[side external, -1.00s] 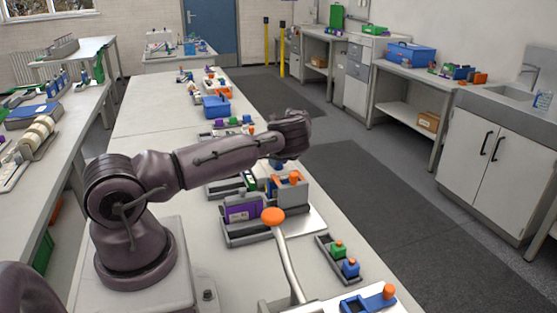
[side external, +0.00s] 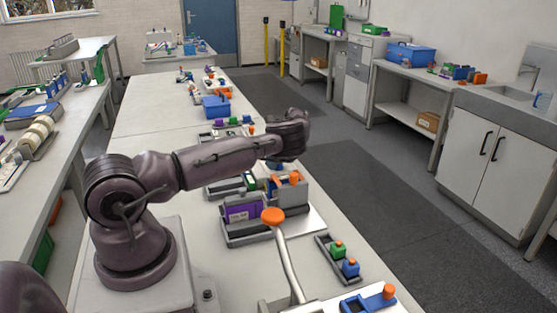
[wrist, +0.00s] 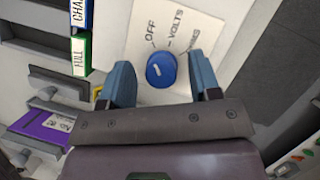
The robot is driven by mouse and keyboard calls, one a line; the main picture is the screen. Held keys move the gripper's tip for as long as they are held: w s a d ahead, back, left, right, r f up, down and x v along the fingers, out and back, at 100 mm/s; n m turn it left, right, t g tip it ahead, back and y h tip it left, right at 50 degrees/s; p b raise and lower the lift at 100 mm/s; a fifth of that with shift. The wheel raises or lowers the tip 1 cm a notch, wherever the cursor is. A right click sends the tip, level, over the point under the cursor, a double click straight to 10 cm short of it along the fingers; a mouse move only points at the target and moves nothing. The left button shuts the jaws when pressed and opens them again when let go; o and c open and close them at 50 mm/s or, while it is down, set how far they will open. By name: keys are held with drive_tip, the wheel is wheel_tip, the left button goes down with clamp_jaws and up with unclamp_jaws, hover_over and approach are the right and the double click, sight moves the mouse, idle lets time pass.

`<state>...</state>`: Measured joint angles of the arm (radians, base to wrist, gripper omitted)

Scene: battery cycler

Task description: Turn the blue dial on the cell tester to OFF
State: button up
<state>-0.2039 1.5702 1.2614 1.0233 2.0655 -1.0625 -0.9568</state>
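The blue dial (wrist: 161,70) shows in the wrist view on a pale plate (wrist: 136,50) with OFF, VOLTS and a third, hard-to-read label around its upper side. A short white mark is on the dial's face; I cannot tell for sure which label it points at. My gripper (wrist: 160,62) is open, its two blue-grey fingers on either side of the dial with visible gaps. I cannot tell how high the fingertips are above the plate. In the side external view my gripper (side external: 284,155) is over the bench and the dial cannot be made out clearly.
In the wrist view, a green FULL block (wrist: 80,55) and a blue CHARGE block (wrist: 79,15) stand left of the plate; a purple labelled block (wrist: 45,128) is lower left. In the side external view, an orange-knobbed lever (side external: 273,216) rises in front. The floor at right is clear.

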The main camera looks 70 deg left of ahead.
drive_tip(key=shift+r, duration=0.1)
drive_tip(key=v, duration=1.2)
drive_tip(key=shift+d+r, duration=0.15)
drive_tip(key=shift+r, duration=0.2)
drive_tip(key=shift+w, duration=0.15)
